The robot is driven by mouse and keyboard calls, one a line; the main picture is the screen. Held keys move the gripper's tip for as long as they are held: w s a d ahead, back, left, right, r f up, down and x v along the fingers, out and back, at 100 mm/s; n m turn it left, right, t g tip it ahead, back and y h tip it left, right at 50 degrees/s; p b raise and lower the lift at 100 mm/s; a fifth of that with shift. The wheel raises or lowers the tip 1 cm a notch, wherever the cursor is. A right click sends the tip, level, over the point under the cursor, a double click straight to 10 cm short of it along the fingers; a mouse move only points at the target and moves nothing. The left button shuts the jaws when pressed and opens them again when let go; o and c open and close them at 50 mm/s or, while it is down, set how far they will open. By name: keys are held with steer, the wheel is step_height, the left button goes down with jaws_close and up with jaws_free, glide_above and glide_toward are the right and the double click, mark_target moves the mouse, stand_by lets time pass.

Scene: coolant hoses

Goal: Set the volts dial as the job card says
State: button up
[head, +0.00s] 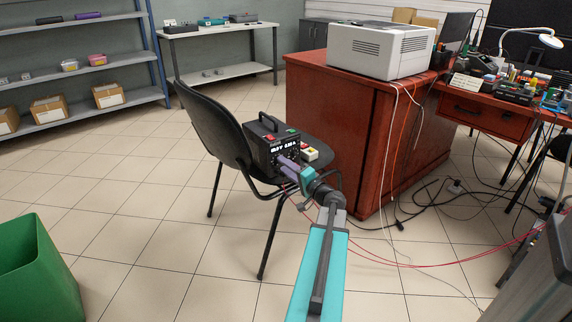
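A black power supply box (266,131) with a top handle sits on the seat of a black chair. Its front carries a small lit display with white characters too small to read for sure, and red and green parts above it. My gripper (284,163) reaches from the lower right to the lower front of the box, at or very near its panel. The purple fingers cover that part of the panel, so the volts dial cannot be made out. I cannot tell whether they are apart or touch a dial. A pale card (466,82) stands on the red desk; its writing is unreadable.
A small white box with red and yellow tops (309,153) sits right of the power supply. The chair back (212,125) rises at its left. A red cabinet (345,120) stands behind. Red and black cables cross the floor at right. A green bin (38,275) is at lower left.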

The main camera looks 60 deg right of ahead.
steer(key=p+v, duration=0.2)
steer(key=v, duration=1)
steer(key=shift+s+p, duration=0.25)
steer(key=shift+p, duration=0.05)
